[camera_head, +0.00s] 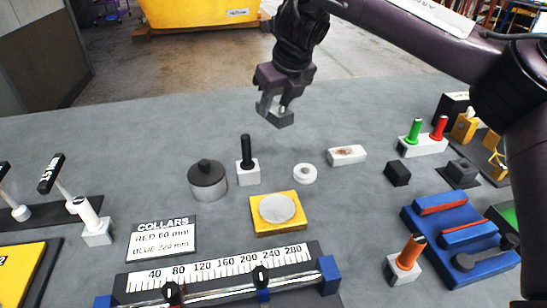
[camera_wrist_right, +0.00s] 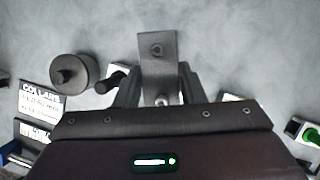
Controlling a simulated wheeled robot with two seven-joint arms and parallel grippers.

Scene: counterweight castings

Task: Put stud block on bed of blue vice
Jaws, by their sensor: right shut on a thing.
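My right gripper (camera_head: 271,104) is high above the back middle of the grey table. It is shut on a grey metal block, which I take to be the stud block (camera_head: 281,119). In the right wrist view the block (camera_wrist_right: 156,68) sticks out past the fingers, with a small round feature on its face and a pale round knob close to the gripper. The blue vice (camera_head: 484,263) stands at the right front, far from the block, with red-faced jaws and a dark handle. My left gripper is not in view.
Between them stand a white block (camera_head: 347,155), a black cube (camera_head: 397,173) and a white ring (camera_head: 305,174). A block with an orange pin (camera_head: 405,262) is left of the vice. A dark weight (camera_head: 207,180) and yellow plate (camera_head: 264,228) stand mid-table. The table's back is clear.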

